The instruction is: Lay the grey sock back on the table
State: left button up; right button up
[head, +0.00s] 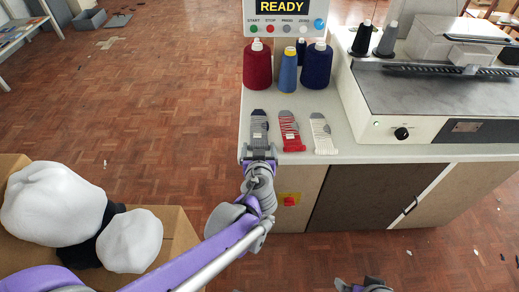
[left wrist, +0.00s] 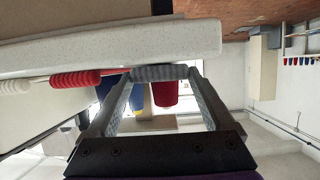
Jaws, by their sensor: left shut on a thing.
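The grey sock (head: 259,124) is at the front left edge of the white table (head: 365,147), with its toe pointing to the back. My left gripper (head: 259,153) is shut on its cuff at the table's front edge. In the left wrist view the ribbed grey cuff (left wrist: 160,72) is between the fingertips, close to the table slab (left wrist: 120,45). I cannot tell whether the whole sock rests on the table. Part of my right arm (head: 365,286) shows at the bottom edge; its jaws are not clear.
A red striped sock (head: 290,130) and a white sock (head: 322,132) lie to the right. Behind stand a dark red cone (head: 257,66), a blue cone (head: 288,72) and a navy cone (head: 316,65). A machine (head: 430,95) fills the right side. A box (head: 175,232) with white bundles is lower left.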

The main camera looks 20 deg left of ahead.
pick_arm(q)
jog(key=shift+r, duration=0.1)
jog(key=shift+f, duration=0.25)
jog(key=o, duration=1.1)
jog(key=shift+c, duration=0.2)
jog(key=shift+r, duration=0.15)
